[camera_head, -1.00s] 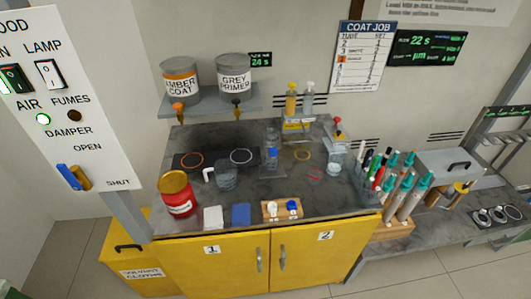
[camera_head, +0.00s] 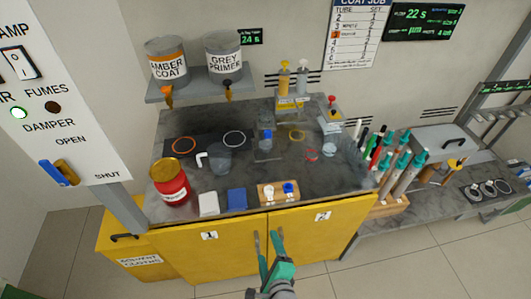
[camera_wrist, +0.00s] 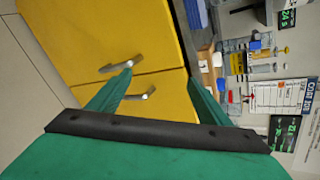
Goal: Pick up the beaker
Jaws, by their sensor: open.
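A clear grey beaker (camera_head: 219,159) stands upright on the dark bench top, left of the middle, with a white angled piece (camera_head: 202,159) at its left side. Another small clear vessel (camera_head: 329,149) stands towards the right of the bench. My gripper (camera_head: 267,236) is in front of the yellow cabinet doors, below the bench's front edge and apart from the beaker. Its green fingers are open and empty, and they also show in the wrist view (camera_wrist: 160,76). I cannot make out the beaker in the wrist view.
A red tin (camera_head: 171,186), a white cloth (camera_head: 208,204), a blue cloth (camera_head: 237,199) and a wooden block (camera_head: 279,194) line the front of the bench. A shelf (camera_head: 200,90) with two tins overhangs the back. Several teal-topped tubes (camera_head: 397,170) stand at right.

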